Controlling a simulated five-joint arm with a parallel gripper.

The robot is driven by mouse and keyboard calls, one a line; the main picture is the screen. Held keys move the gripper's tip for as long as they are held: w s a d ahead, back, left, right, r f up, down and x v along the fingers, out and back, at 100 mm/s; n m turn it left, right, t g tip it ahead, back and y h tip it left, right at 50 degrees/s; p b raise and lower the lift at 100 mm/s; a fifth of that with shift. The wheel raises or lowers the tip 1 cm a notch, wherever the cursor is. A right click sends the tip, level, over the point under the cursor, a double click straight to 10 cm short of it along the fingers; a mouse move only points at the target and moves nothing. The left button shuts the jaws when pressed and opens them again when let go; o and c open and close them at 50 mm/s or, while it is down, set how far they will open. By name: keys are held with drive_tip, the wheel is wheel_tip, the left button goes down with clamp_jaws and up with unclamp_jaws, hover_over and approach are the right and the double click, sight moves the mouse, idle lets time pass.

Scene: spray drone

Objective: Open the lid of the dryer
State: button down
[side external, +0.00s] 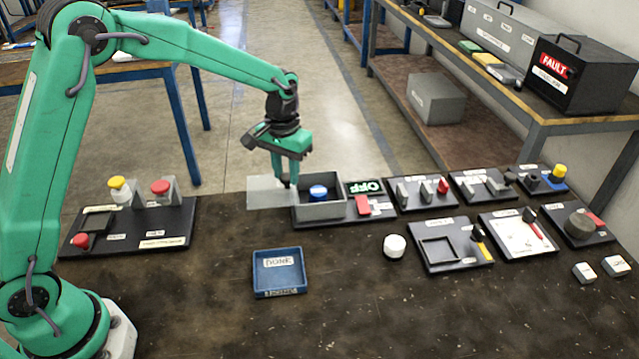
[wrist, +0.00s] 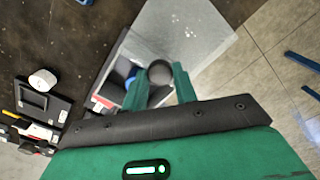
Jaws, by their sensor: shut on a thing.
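The dryer is a grey open-topped box (side external: 322,211) on a dark base, with a blue-capped round item (side external: 318,191) inside. Its translucent lid (side external: 262,194) lies out to the left of the box, so the inside shows. The lid also shows in the wrist view (wrist: 195,32). My gripper (side external: 289,183) is at the box's left edge, over the lid's near end. In the wrist view its two green fingers (wrist: 160,72) are on either side of a round grey knob (wrist: 160,73) and shut on it. The exact contact is hard to see.
A green OFF display (side external: 365,187) and a red switch (side external: 362,206) sit right of the box. A blue tray (side external: 279,291) and a white round item (side external: 394,246) stand in front.

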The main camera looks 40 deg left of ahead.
sight(286, 176)
drive_tip(key=shift+a, duration=0.1)
drive_tip(key=c, duration=1.1)
unclamp_jaws()
drive_tip(key=shift+r, duration=0.15)
drive_tip(key=shift+r, duration=3.8)
